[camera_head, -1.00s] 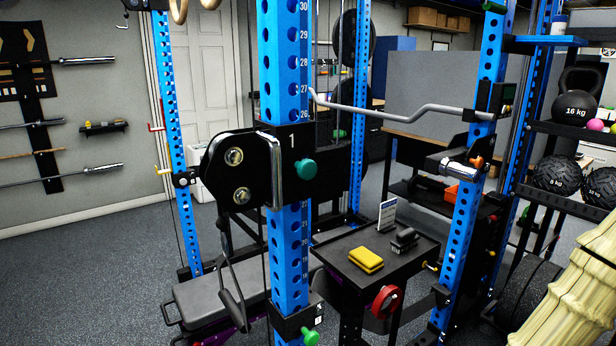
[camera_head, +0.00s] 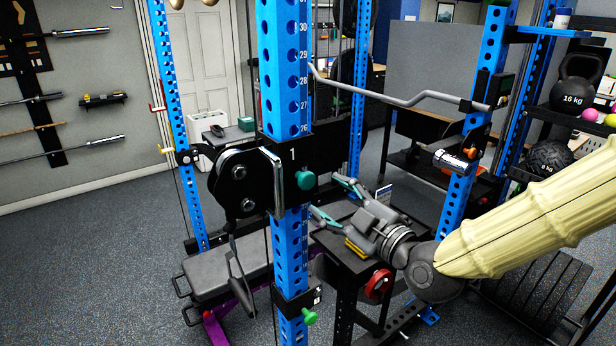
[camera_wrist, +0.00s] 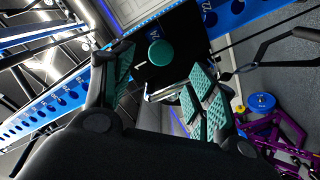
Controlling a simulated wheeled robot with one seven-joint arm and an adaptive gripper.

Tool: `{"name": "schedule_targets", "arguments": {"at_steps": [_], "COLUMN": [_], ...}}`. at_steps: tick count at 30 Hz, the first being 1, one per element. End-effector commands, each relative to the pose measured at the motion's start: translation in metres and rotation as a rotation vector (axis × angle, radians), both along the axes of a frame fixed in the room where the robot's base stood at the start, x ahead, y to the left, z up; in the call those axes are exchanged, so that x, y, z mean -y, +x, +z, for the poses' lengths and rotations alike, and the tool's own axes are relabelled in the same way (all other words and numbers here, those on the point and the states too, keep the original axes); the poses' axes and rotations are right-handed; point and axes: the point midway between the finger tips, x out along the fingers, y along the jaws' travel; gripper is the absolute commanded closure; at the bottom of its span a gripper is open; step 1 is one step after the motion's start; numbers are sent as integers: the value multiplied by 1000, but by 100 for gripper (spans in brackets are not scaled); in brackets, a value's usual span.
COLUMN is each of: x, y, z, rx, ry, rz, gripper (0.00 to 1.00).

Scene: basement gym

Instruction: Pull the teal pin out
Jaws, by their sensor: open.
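The teal pin (camera_head: 306,180) has a round knob that sticks out from the black carriage marked 1 (camera_head: 292,156) on the blue upright (camera_head: 284,70). My gripper (camera_head: 328,198) is open, to the right of the pin and a little lower, with its teal-padded fingers pointing left toward the upright. In the wrist view the teal pin (camera_wrist: 160,54) shows ahead, above and between the spread fingertips (camera_wrist: 160,85). The gripper appears apart from the pin. The pin's shaft is hidden inside the carriage.
A green knob (camera_head: 311,317) sits lower on the same upright. A black side table (camera_head: 330,240) with a yellow block (camera_head: 355,249) stands under my gripper. A bent grey bar (camera_head: 400,99) spans to the right upright. A bench (camera_head: 225,275) lies left.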

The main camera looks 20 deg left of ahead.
Motion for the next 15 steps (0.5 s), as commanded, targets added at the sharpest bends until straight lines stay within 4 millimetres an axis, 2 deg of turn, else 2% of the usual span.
{"name": "schedule_targets", "arguments": {"at_steps": [15], "x": [-57], "y": [44], "z": [1], "rx": [-4], "ry": [1], "rz": [-1], "gripper": [42]}}
